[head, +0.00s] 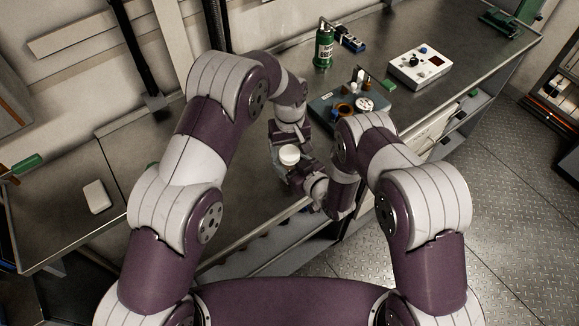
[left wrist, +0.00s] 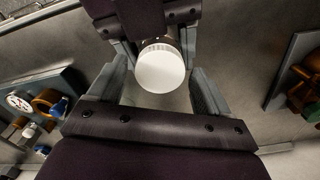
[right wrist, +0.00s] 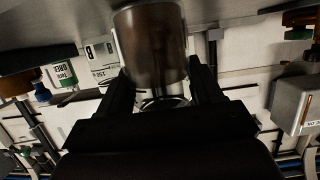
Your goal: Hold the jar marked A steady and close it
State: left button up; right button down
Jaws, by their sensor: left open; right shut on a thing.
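A round white lid (head: 289,155) shows from above in the head view, at the front of the bench. It also shows in the left wrist view (left wrist: 160,70), between the spread fingers of my left gripper (left wrist: 160,88), which is open with space around the lid. My right gripper (right wrist: 152,88) is shut on a brown jar (right wrist: 150,45), which it holds from the side below the lid. Fingers and arms hide most of the jar in the head view. I see no letter on it, and I cannot tell how the lid sits on its neck.
A blue-grey tray (head: 322,112) with small items lies behind the grippers. A green bottle (head: 324,45) and a white instrument box (head: 418,66) stand farther back. A white block (head: 96,196) lies at the left, with bare bench to its right.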

pick_arm(q)
jog(key=c, duration=1.1)
jog(key=shift+o, duration=0.2)
jog(key=m, duration=0.3)
jog(key=o, duration=1.2)
jog(key=shift+c, duration=0.2)
